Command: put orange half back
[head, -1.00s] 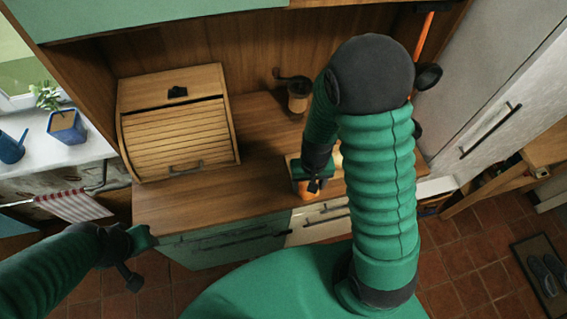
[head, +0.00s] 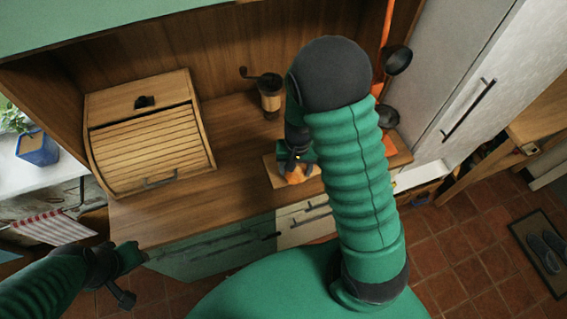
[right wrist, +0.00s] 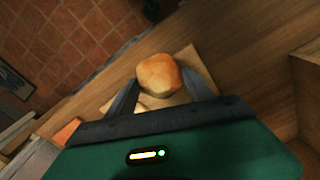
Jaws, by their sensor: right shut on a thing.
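My right gripper (head: 297,166) is shut on a rounded orange piece (right wrist: 158,75), which I take to be the orange half. The piece also shows in the head view (head: 296,176), at the gripper's tip. It is over a small wooden board (head: 272,170) near the counter's front edge; whether it touches the board I cannot tell. The board also shows in the right wrist view (right wrist: 193,58). My left gripper (head: 128,257) hangs at the lower left, off the counter's front corner, its jaws unclear.
A roll-front bread box (head: 150,150) stands on the counter (head: 215,190) at the left. A coffee grinder (head: 269,95) stands behind the board. Dark ladles (head: 397,60) hang at the right. Bare counter lies between box and board.

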